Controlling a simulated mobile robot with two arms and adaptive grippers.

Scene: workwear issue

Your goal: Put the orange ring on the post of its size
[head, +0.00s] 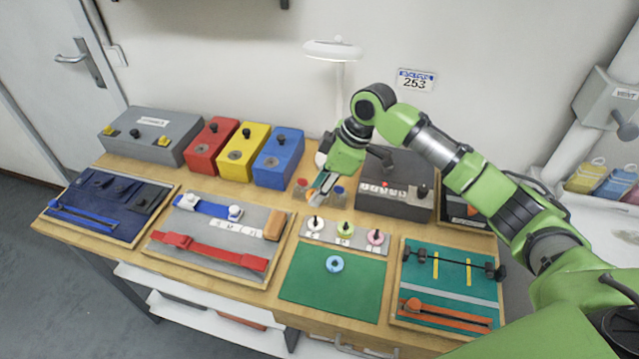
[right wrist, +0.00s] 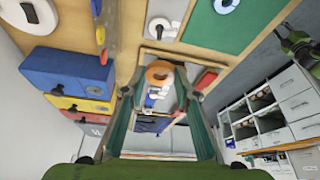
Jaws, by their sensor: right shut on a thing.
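My right gripper (head: 323,186) is above the back of the bench, behind the ring board, with its fingers pointing down. In the right wrist view the orange ring (right wrist: 158,66) sits between the fingertips (right wrist: 159,88), and the gripper is shut on it. The grey board (head: 330,238) has three posts in a row, with a white ring (head: 316,230), a yellow-green ring (head: 346,233) and a pink ring (head: 375,241) at them. A blue ring (head: 334,264) lies on the green mat (head: 330,292).
Red (head: 209,156), yellow (head: 243,160) and blue (head: 278,168) boxes stand left of the gripper. A dark grey box (head: 392,208) stands to its right. Belt trays (head: 160,249) lie left of the mat, and a teal tray (head: 450,290) lies right of it.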

